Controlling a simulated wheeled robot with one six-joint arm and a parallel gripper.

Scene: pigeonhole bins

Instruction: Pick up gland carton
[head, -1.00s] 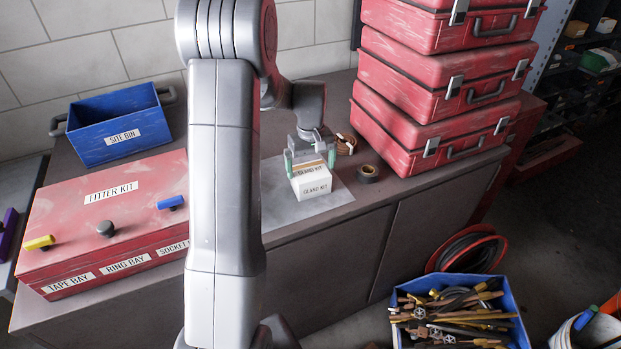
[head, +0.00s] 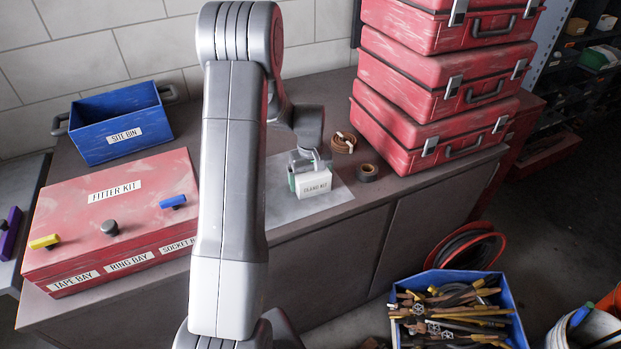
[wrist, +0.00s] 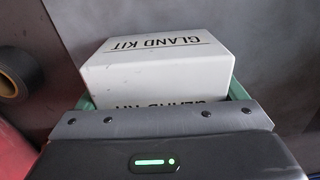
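The gland carton (head: 314,185) is a small white box lettered GLAND KIT. It stands on the light grey mat on the bench in the head view. In the wrist view the carton (wrist: 165,65) shows between my green fingertips, its far part sticking out beyond them. My gripper (head: 311,170) is down over the carton from above, with a finger on each side. In the wrist view my gripper (wrist: 164,96) has its fingers very close to the carton's sides. Whether they press on it cannot be told. The gripper body hides part of the carton.
The red fitter kit box (head: 120,215) and blue site bin (head: 122,123) stand left on the bench. A black tape roll (head: 367,172) and a brown coil (head: 343,143) lie right of the carton, near stacked red cases (head: 430,90). Some grey mat (head: 338,196) is bare around the carton.

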